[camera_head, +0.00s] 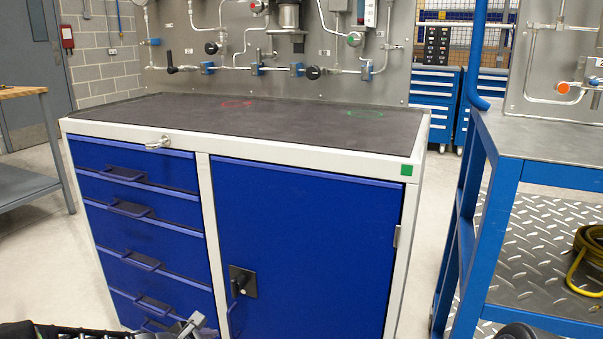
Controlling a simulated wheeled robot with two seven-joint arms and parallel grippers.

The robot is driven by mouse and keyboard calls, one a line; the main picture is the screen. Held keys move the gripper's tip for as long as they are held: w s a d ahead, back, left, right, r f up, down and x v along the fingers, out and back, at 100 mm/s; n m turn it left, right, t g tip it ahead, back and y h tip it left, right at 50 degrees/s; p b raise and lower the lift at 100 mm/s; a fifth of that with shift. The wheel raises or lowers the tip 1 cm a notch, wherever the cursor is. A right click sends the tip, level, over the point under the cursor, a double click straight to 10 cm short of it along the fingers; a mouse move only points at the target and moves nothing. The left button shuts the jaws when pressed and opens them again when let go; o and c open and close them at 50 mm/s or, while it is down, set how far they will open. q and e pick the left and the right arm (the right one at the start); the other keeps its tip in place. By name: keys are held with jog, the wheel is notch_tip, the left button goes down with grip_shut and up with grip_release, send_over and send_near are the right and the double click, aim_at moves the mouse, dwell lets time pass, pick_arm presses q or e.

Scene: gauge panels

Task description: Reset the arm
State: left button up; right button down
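My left arm comes in along the bottom left edge, dark and mostly cut off. My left gripper (192,325) shows only as a small grey piece at the bottom edge, in front of the lower drawers of the blue cabinet (310,240). Its fingers are too cut off to tell whether they are open or shut. I see nothing held in it. My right gripper does not show. A dark rounded piece is cut off at the bottom right edge, and I cannot tell what it is.
The cabinet's dark top (290,115) is bare except for red and green marks. A panel (330,60) with pipes and valves stands behind it. A blue cart (540,160) with a yellow hose (588,262) is at right. A workbench (25,92) stands at left.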

pick_arm(q)
jog(key=s+f+m+g+y, duration=0.1)
jog(key=s+f+m+g, duration=0.1)
jog(key=s+f+m, duration=0.45)
jog(key=s+f+m+g+y, duration=0.15)
jog(key=s+f+m, duration=0.25)
jog(key=f+m, duration=0.5)
jog(key=s+d+f+m+g+h, duration=0.1)
jog(key=s+d+f+m+g, duration=0.15)
jog(key=s+d+f, duration=0.45)
jog(key=s+d+f+m+g+h, duration=0.15)
jog(key=s+d+f+m, duration=0.35)
jog(key=s, duration=0.5)
notch_tip(320, 180, up, 36)
jog(key=s+p, duration=0.1)
jog(key=p, duration=3.5)
jog(key=shift+s+d+r+n+h+p, duration=0.25)
jog(key=shift+s+d+n+h+p, duration=0.05)
jog(key=shift+s+d+p, duration=0.1)
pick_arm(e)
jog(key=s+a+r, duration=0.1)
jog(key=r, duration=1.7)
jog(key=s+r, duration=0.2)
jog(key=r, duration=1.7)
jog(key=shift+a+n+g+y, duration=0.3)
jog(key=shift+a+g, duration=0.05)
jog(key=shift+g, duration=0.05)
pick_arm(q)
jog(key=shift+c, duration=0.2)
